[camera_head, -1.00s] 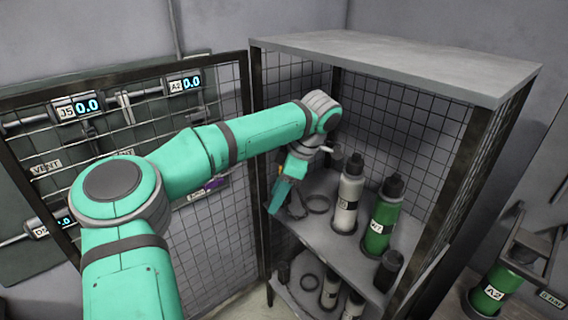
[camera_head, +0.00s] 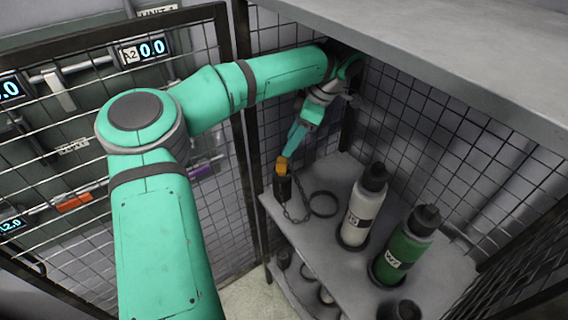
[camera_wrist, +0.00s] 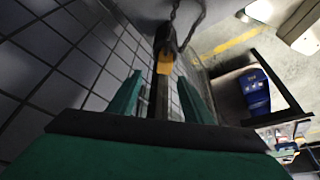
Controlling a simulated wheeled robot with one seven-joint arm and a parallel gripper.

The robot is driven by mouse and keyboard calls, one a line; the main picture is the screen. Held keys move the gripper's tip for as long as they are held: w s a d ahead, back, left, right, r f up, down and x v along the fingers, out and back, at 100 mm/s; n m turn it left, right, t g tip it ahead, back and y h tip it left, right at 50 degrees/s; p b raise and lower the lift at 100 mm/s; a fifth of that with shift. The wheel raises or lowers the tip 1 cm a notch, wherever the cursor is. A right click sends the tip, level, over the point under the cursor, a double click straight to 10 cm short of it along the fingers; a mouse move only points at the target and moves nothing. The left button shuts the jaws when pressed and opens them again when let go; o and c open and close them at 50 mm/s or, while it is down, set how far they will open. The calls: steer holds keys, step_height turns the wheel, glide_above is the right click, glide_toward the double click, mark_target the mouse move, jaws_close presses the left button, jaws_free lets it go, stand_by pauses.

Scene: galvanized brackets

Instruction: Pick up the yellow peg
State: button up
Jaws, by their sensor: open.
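The yellow peg (camera_head: 282,166) stands at the front left corner of the upper shelf, above a dark holder (camera_head: 283,188) with a chain. In the wrist view, the yellow peg (camera_wrist: 165,64) shows just beyond the fingertips, with the dark holder (camera_wrist: 166,38) behind it. My gripper (camera_head: 291,150) is right above the peg in the head view. In the wrist view its two green fingers (camera_wrist: 160,95) are apart. A dark bar shows between them; I cannot tell what it is.
A white bottle (camera_head: 364,207) and a green bottle (camera_head: 404,246) stand on the shelf (camera_head: 330,236), right of a dark ring (camera_head: 323,204). Mesh walls and the cabinet's grey top (camera_head: 440,48) enclose the arm. A mesh door (camera_head: 95,240) stands at the left.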

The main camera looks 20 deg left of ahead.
mark_target(282, 159)
steer(key=shift+s+a+f, duration=0.25)
steer(key=shift+a+f, duration=0.05)
steer(key=shift+f, duration=0.3)
steer(key=shift+s+a+f, duration=0.2)
steer(key=shift+a+f, duration=0.1)
steer(key=shift+f, duration=0.3)
steer(key=shift+d+f, duration=0.2)
steer(key=shift+f, duration=0.25)
steer(key=shift+s+a+f, duration=0.1)
steer(key=shift+f, duration=0.25)
steer(key=x, duration=0.3)
steer(key=shift+f, duration=0.2)
steer(key=shift+a+f, duration=0.25)
steer(key=shift+f, duration=0.1)
